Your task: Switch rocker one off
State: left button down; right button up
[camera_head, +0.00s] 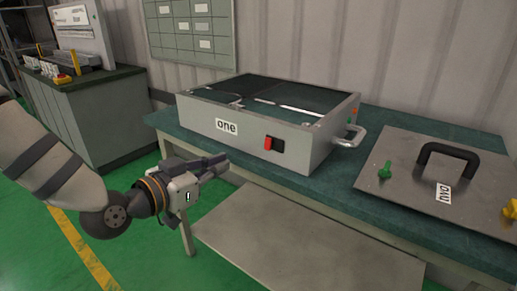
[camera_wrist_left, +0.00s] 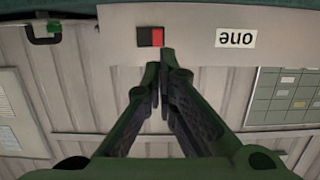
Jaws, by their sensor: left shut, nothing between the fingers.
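Rocker one (camera_head: 274,145) is a small switch with a red left half and a black right half, on the front of the grey box (camera_head: 310,152) labelled "one" (camera_head: 227,126). My left gripper (camera_head: 224,164) is shut and empty, in front of the box and left of the rocker, with a gap between them. In the left wrist view, which is upside down, the rocker (camera_wrist_left: 150,37) shows just beyond the fingertips (camera_wrist_left: 161,60), its red half nearer their line. The pictures are too small to tell which half is pressed in. My right gripper is not in view.
The box stands on a green-topped table (camera_head: 385,205) with a lower shelf (camera_head: 300,245). A metal handle (camera_head: 350,137) sticks out on its right. A metal plate (camera_head: 415,182) with a black handle (camera_head: 449,157) and a green knob (camera_head: 384,171) lies to the right. Free space lies before the box.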

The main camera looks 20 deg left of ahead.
pick_arm(q)
jog(key=shift+f, duration=0.1)
jog(key=b, duration=0.3)
send_near(265, 146)
jog(key=x, duration=0.6)
jog(key=shift+w+f, duration=0.1)
jog(key=shift+f, duration=0.15)
jog(key=shift+w+d+r, duration=0.15)
jog(key=shift+w, duration=0.2)
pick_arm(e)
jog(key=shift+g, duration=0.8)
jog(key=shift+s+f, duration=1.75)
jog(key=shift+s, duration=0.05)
